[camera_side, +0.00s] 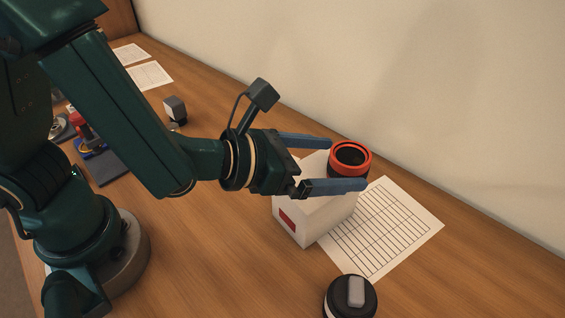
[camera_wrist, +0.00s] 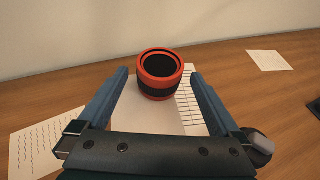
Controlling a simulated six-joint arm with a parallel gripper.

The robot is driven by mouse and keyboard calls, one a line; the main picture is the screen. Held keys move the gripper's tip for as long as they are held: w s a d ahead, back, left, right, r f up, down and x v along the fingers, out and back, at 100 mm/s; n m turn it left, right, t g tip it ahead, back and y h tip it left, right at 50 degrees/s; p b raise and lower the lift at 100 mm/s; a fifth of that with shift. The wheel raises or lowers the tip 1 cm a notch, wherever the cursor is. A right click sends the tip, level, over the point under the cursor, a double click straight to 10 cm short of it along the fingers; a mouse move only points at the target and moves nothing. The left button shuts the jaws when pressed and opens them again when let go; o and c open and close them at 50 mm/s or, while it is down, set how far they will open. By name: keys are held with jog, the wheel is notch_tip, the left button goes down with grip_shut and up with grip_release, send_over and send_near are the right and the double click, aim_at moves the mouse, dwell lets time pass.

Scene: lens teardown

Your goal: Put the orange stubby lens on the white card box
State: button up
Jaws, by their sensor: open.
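The orange stubby lens (camera_side: 350,158) has an orange rim and a dark band, and stands upright on top of the white card box (camera_side: 306,221). In the wrist view the lens (camera_wrist: 160,74) sits ahead of the fingers, near the far end of the white box top (camera_wrist: 150,118). My gripper (camera_side: 350,164) is open, with one blue finger on each side. In the wrist view there is a gap between the lens and both fingers (camera_wrist: 160,75). In the side view the near finger hides the lens's lower part and some of the box.
A ruled sheet (camera_side: 385,228) lies beside the box. A black round object with a grey block on top (camera_side: 350,297) stands at the front. A wall runs behind the table.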

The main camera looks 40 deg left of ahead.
aim_at(333, 162)
jog(key=shift+v, duration=1.9)
